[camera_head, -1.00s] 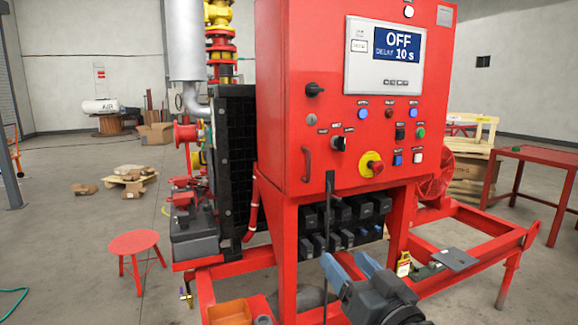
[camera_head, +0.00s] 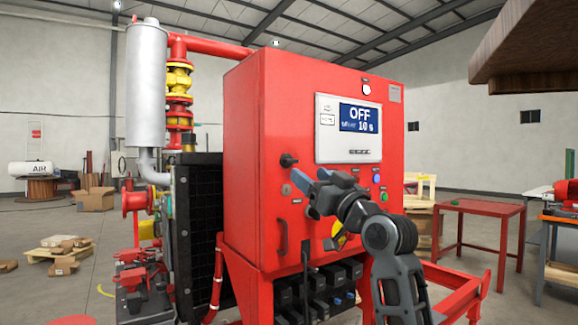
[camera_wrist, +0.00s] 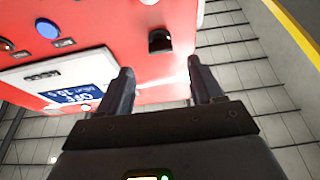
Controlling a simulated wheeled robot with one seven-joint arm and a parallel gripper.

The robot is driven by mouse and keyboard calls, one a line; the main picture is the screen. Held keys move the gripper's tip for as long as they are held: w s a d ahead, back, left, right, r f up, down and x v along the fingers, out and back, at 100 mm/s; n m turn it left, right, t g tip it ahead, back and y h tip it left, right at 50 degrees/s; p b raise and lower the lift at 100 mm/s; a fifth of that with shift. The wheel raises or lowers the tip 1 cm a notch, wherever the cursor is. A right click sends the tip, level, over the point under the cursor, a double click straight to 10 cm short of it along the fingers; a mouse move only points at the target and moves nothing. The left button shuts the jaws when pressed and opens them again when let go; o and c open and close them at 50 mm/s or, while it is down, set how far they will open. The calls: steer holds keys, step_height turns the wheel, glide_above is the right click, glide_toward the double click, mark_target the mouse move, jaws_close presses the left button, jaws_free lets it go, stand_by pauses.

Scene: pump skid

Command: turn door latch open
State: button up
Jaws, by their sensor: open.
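The door latch (camera_head: 288,160) is a small black handle near the upper left edge of the red cabinet door (camera_head: 250,230). In the wrist view the latch (camera_wrist: 160,41) appears ahead of my fingertips, roughly centred between their lines. My gripper (camera_head: 310,182) is in front of the door, below and to the right of the latch in the head view. In the wrist view my gripper (camera_wrist: 163,78) is open, with nothing between its fingers. It looks apart from the latch.
A round key lock (camera_head: 286,188) is just below the latch. The display panel (camera_head: 348,129) reads OFF. A brown overhanging block (camera_head: 530,55) is at upper right.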

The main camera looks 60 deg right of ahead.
steer(key=p+x, duration=0.1)
steer(key=x, duration=0.5)
steer(key=shift+w+d+r+p, duration=0.15)
steer(key=shift+w+d+p, duration=0.15)
steer(key=shift+p, duration=0.1)
steer(key=shift+a, duration=0.1)
steer(key=shift+c, duration=0.2)
steer(key=c, duration=1)
